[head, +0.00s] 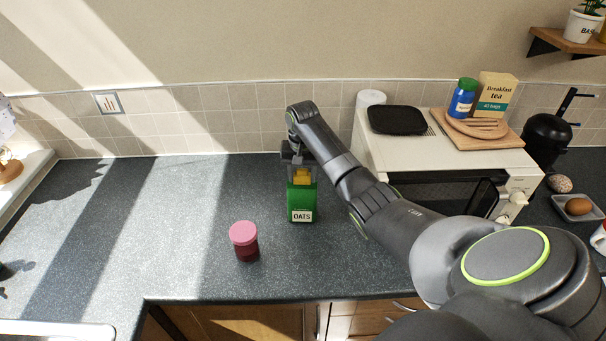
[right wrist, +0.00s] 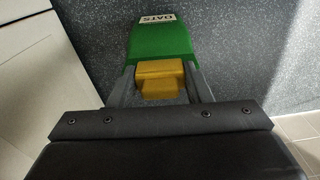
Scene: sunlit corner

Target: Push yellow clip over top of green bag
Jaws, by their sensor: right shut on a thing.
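A green bag (head: 302,203) labelled OATS stands upright on the dark worktop. It also shows in the right wrist view (right wrist: 158,45), just past my fingers. The yellow clip (head: 302,175) is at the top of the bag; it also shows in the right wrist view (right wrist: 160,80). My right gripper (head: 300,165) is shut on the yellow clip, above the bag's top. The clip overlaps the bag's top edge in both views; I cannot tell how far it sits over it. My left gripper is not in view.
A jar with a pink lid (head: 244,238) stands in front and left of the bag. A cream microwave (head: 440,150) is to the right, carrying a black pan (head: 397,119) and a wooden board (head: 478,140). The worktop at left (head: 140,220) is clear.

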